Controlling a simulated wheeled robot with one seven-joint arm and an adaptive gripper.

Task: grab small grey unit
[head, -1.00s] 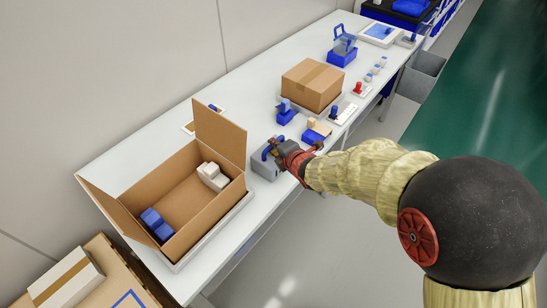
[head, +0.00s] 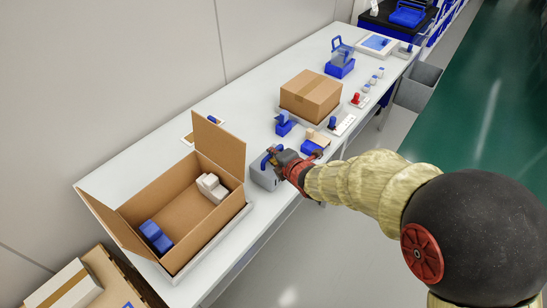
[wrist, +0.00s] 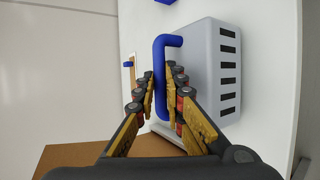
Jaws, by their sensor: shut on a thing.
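The small grey unit (head: 264,176) stands on the white table, just right of the open cardboard box. In the wrist view it is a grey block (wrist: 212,68) with dark vent slots and a blue handle (wrist: 160,75). My gripper (head: 280,157) is at the unit's handle, and the arm reaches in from the right. In the wrist view the fingers (wrist: 160,95) lie on both sides of the blue handle and are shut on it. The unit's lower part is partly hidden behind my fingers in that view.
An open cardboard box (head: 127,208) with blue and white items stands at the left. A closed carton (head: 311,95) and several small blue-based devices, one a blue clamp (head: 284,124), stand beyond the unit. The table's front edge is close to the unit.

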